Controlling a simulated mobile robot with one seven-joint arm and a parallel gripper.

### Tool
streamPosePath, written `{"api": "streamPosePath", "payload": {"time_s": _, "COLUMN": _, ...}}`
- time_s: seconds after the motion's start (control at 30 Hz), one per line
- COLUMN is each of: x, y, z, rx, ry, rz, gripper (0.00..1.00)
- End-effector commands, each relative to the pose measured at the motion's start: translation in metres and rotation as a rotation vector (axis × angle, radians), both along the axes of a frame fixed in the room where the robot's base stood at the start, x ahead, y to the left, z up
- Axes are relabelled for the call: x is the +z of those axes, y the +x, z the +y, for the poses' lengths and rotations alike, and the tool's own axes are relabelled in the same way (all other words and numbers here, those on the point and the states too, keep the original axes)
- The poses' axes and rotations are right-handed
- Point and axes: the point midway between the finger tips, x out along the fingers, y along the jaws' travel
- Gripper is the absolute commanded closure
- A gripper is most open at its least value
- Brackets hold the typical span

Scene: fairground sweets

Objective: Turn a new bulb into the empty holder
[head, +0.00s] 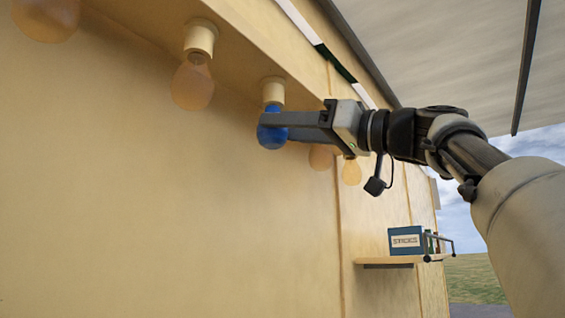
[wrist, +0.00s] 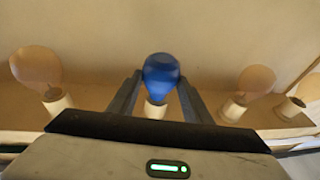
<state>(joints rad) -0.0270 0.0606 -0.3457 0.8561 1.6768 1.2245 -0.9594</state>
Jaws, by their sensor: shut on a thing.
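A blue bulb (head: 273,136) hangs directly under a cream holder (head: 273,90) on the underside of the wooden ledge. My gripper (head: 274,126) comes in from the right and is shut on the blue bulb. In the wrist view the blue bulb (wrist: 161,72) sits between the two fingers, lined up with the cream holder (wrist: 155,108). The bulb's neck appears to meet the holder. How deep its base sits in the holder is hidden by the fingers.
An amber bulb (head: 193,84) hangs in its holder (head: 201,37) to the left, with another at the top left corner (head: 46,16). More amber bulbs (head: 351,171) hang behind my gripper. A shelf (head: 388,261) on the wall carries a blue box (head: 405,241).

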Motion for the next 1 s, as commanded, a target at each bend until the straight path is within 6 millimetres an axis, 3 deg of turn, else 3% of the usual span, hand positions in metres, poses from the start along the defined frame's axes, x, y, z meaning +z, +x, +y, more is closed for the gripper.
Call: {"api": "streamPosePath", "payload": {"time_s": 1.0, "x": 0.0009, "y": 0.0074, "z": -0.0034, "rx": 0.295, "ry": -0.003, "rz": 0.004, "gripper": 0.72}}
